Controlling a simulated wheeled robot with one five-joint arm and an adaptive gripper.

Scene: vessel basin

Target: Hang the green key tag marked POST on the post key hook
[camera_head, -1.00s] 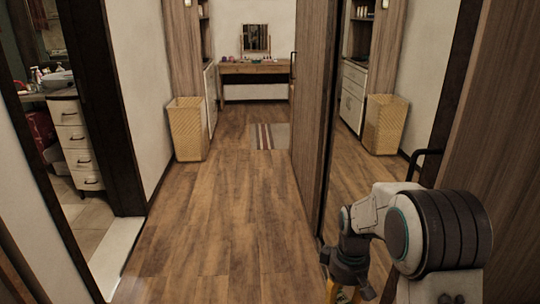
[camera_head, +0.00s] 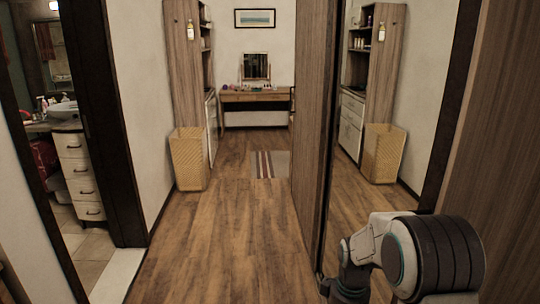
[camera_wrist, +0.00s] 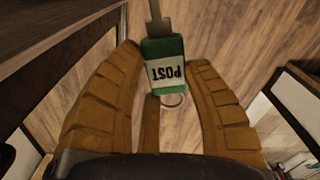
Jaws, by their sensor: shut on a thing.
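The green key tag (camera_wrist: 163,50) shows in the wrist view, with a pale label reading POST upside down. A metal ring (camera_wrist: 173,102) is at its lower end, and a grey metal piece (camera_wrist: 155,28) extends beyond its upper end. My gripper (camera_wrist: 166,60) has its orange-brown fingers on both sides of the tag and is shut on it. In the head view my gripper is below the picture, and only my arm shows at lower right. I cannot make out a post key hook in either view.
A wicker basket (camera_head: 188,160) stands by the left cabinet, whose side carries a small pale object (camera_head: 190,31). A mirrored sliding door (camera_head: 314,140) is on the right. A bathroom doorway opens left.

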